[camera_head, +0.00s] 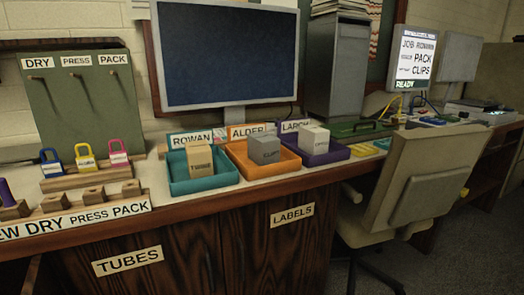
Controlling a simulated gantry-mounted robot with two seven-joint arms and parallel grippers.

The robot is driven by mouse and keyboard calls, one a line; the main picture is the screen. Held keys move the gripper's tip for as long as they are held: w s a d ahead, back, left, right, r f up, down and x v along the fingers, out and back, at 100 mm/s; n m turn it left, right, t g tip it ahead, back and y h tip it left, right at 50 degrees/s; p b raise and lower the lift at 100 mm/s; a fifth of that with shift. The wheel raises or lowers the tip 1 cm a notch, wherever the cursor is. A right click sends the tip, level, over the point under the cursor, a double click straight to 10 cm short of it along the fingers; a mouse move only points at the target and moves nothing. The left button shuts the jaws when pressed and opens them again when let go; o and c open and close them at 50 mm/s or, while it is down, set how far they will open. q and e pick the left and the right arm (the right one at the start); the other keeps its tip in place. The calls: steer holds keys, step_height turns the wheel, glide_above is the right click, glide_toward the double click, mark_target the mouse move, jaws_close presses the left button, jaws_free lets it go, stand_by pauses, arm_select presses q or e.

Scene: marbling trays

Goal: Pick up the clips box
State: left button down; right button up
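The clips box (264,149) is a grey box with dark lettering that appears to read CLIPS. It sits slightly tilted in the orange tray (239,164) labelled ALDER, in the middle of three trays on the desk. Neither of my grippers shows in the head view, and nothing is seen touching the box.
Left of it, a teal tray (207,187) labelled ROWAN holds a tan box (200,158). Right of it, a purple tray (338,152) holds a pale box (314,138). A monitor (226,55) stands behind. A chair (425,180) stands at the desk's right.

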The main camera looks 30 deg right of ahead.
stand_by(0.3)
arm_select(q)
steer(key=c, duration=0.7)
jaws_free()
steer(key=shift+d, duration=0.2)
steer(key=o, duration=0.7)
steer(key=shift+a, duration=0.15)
